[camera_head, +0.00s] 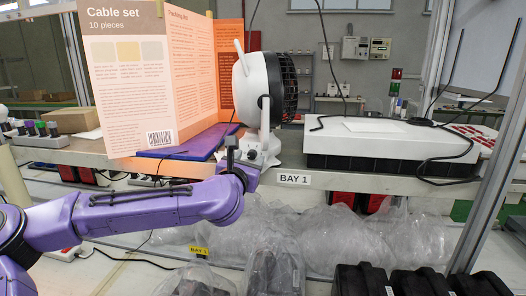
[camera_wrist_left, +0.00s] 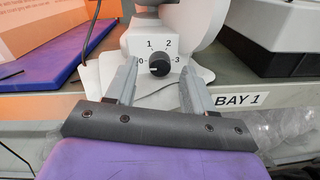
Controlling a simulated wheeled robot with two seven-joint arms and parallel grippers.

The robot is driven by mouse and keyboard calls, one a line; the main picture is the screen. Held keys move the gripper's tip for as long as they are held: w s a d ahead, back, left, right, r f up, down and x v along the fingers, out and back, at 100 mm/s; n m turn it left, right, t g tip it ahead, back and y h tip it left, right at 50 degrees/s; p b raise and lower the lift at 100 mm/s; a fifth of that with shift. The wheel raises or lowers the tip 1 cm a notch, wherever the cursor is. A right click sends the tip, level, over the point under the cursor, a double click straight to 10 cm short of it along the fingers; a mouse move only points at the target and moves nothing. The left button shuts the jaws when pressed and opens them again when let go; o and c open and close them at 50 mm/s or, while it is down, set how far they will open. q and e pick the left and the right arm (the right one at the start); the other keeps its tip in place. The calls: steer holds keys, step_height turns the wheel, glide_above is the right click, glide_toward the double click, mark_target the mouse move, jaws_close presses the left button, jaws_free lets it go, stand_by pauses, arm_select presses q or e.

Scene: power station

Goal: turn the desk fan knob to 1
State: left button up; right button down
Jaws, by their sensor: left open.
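The white desk fan (camera_head: 262,88) with a dark round grille stands near the shelf's front edge. Its black knob (camera_wrist_left: 159,64) sits on the white base, with the marks 0, 1, 2 and 3 around it. I cannot surely tell which mark the knob points to. My left gripper (camera_head: 240,150) is in front of the fan base and partly hides it. In the left wrist view its two grey fingers are open, one on each side of the knob in the picture. I see no clear contact. My right gripper is in neither view.
An upright Cable set folder (camera_head: 129,82) and a purple-blue book (camera_head: 188,143) lie left of the fan. A white-topped black box (camera_head: 385,135) with cables stands right, above the BAY 1 label (camera_head: 293,179). Clear plastic bags (camera_head: 345,240) fill the space below.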

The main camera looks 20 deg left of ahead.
arm_select(q)
steer(key=shift+w+a, duration=0.25)
steer(key=shift+w, duration=0.5)
steer(key=shift+s+d+r, duration=0.1)
steer(key=shift+s+r, duration=0.05)
steer(key=shift+s, duration=0.25)
steer(key=shift+c, duration=0.3)
jaws_close()
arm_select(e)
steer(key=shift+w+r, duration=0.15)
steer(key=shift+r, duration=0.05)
arm_select(q)
steer(key=shift+m, duration=0.3)
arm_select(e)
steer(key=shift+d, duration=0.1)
arm_select(q)
steer(key=m, duration=0.4)
steer(key=shift+d+r+p, duration=0.1)
steer(key=shift+p, duration=0.2)
steer(key=m+p, duration=0.1)
steer(key=m, duration=0.5)
steer(key=shift+m+y+p, duration=0.3)
steer(key=shift+m+p, duration=0.05)
steer(key=shift+m, duration=0.05)
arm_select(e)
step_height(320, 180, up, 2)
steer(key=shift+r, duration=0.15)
arm_select(q)
steer(key=shift+r, duration=0.1)
